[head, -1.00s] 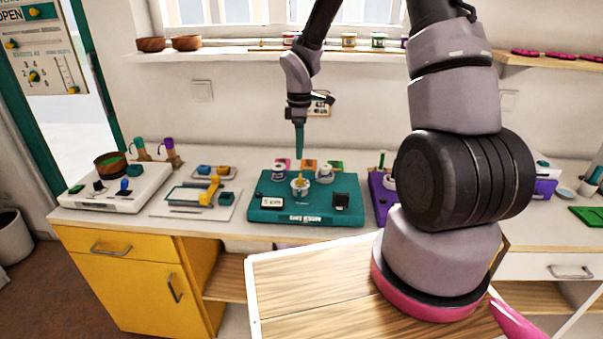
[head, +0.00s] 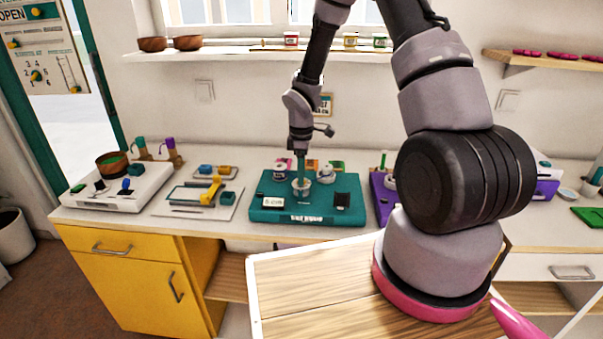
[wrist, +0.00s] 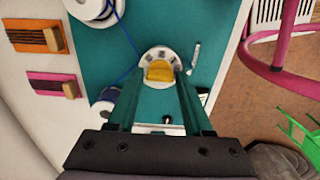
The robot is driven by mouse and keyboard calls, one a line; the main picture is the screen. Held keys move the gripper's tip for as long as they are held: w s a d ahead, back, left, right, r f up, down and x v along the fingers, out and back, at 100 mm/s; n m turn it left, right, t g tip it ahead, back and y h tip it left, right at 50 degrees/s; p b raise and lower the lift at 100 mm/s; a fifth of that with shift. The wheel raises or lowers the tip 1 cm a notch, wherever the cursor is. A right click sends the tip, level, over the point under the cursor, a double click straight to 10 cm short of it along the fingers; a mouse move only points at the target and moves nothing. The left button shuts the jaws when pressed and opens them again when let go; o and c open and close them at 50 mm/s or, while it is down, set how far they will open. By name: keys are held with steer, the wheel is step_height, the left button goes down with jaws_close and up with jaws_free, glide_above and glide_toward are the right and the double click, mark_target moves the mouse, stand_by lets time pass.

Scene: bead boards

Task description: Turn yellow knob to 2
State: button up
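The yellow knob (wrist: 160,71) sits on a round pale dial (wrist: 158,55) with small dark marks, on the teal board (head: 340,210). In the wrist view the knob lies between the tips of my gripper's teal fingers (wrist: 162,78). The fingers stand apart on either side of it, with what looks like a narrow gap. In the head view my gripper (head: 301,183) points straight down at the dial (head: 301,190), and its fingers hide most of the knob. The numbers on the dial are too small to read.
A yellow-handled device (head: 212,188) stands left and a purple board (head: 380,190) right.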

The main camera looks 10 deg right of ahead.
jaws_close()
steer(key=shift+m, duration=0.3)
steer(key=m, duration=0.3)
steer(key=shift+m, duration=0.3)
steer(key=m, duration=0.4)
steer(key=shift+m, duration=0.3)
steer(key=m, duration=0.4)
steer(key=shift+m, duration=2.5)
